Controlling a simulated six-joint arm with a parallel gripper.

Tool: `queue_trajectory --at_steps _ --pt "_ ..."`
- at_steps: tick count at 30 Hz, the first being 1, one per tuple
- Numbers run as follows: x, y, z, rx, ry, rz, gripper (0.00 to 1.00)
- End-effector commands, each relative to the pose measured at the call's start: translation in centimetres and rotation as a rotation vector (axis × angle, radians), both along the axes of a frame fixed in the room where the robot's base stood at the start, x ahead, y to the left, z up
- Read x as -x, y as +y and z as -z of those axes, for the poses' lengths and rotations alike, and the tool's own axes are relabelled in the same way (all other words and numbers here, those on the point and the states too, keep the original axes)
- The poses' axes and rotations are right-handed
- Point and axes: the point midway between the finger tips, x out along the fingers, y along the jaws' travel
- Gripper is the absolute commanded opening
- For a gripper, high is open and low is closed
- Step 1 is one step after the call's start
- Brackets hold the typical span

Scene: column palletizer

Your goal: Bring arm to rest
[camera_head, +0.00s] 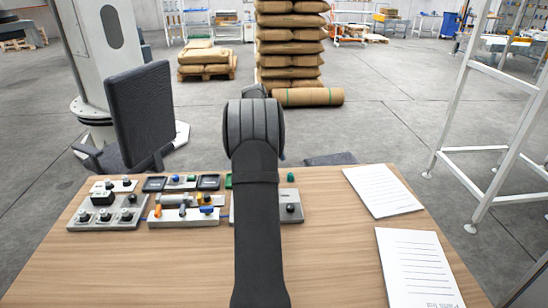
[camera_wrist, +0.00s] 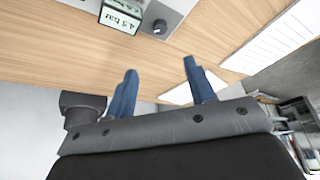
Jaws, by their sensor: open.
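My gripper (camera_wrist: 160,68) shows in the wrist view with its two blue fingers apart and nothing between them. Wood tabletop and paper sheets lie beyond the fingers, and the gripper is not touching anything there that I can see. In the head view my dark arm reaches from the bottom middle over the desk (camera_head: 140,270), and its end is hidden behind its rounded joint. The wrist view also shows a small display (camera_wrist: 121,15) reading in bar, beside a black knob (camera_wrist: 160,26).
Control panels with knobs (camera_head: 105,217) and valves (camera_head: 184,215) sit left of my arm. Two printed sheets (camera_head: 382,190) (camera_head: 420,268) lie right. A dark chair (camera_head: 142,110) stands behind the desk, a white frame (camera_head: 500,150) at right. Stacked sacks (camera_head: 290,48) stand farther back. The desk's front is mostly bare.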

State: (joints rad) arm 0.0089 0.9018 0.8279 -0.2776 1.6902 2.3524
Motion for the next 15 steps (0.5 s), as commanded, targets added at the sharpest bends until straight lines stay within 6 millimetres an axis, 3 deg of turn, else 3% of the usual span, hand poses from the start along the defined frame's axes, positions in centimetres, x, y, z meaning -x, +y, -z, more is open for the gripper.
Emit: queue_trajectory --at_steps 8,15 --pt "0.5 -0.5 1.5 0.001 0.002 0.0 0.5" --pt "1.8 -1.7 5.7 0.0 0.004 0.001 0.5"
